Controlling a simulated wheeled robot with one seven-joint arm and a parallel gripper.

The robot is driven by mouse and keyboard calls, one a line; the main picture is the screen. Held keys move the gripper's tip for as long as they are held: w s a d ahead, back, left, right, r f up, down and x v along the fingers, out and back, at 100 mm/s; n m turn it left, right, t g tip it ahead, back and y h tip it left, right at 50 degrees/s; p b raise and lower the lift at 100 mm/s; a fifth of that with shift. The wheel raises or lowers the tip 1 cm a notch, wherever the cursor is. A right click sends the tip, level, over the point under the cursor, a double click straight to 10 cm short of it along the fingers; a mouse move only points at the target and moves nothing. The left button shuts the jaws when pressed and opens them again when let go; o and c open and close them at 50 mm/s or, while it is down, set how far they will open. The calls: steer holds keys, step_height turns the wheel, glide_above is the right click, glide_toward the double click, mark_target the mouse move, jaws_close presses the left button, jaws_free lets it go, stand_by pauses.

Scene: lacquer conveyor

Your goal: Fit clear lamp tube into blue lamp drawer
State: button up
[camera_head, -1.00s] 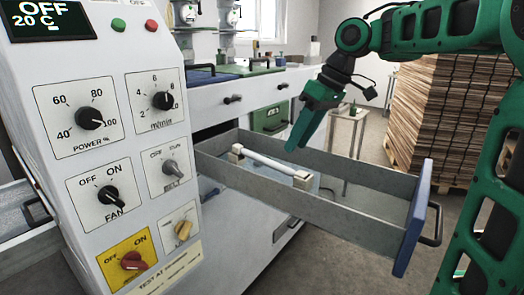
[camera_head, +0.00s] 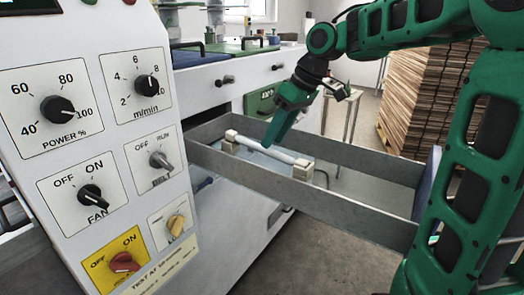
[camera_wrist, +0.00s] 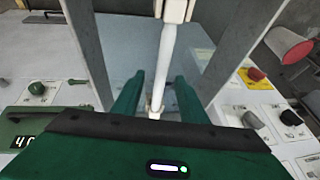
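The blue-fronted lamp drawer (camera_head: 355,208) is pulled out, with grey walls and its blue front mostly behind my arm. The white lamp tube (camera_head: 287,156) lies lengthwise inside, between two cream end holders (camera_head: 302,171). I cannot tell how firmly its ends sit. My gripper (camera_head: 268,144) points down at the middle of the tube. In the wrist view the tube (camera_wrist: 164,58) runs between my gripper's two green fingers (camera_wrist: 159,84), with gaps on both sides. The fingers are open. I cannot tell whether their tips reach down around it.
A white control panel (camera_head: 120,110) with several knobs stands close on the left. A white machine body (camera_head: 205,90) with a green-fronted drawer (camera_head: 261,103) is behind. Stacked brown boards (camera_head: 425,100) stand at the back right. The floor (camera_head: 320,255) in front of the drawer is clear.

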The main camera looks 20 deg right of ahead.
mark_target(263, 149)
steer(key=shift+x, duration=2)
steer(key=shift+s+r, duration=0.1)
steer(key=shift+c, duration=0.6)
jaws_close()
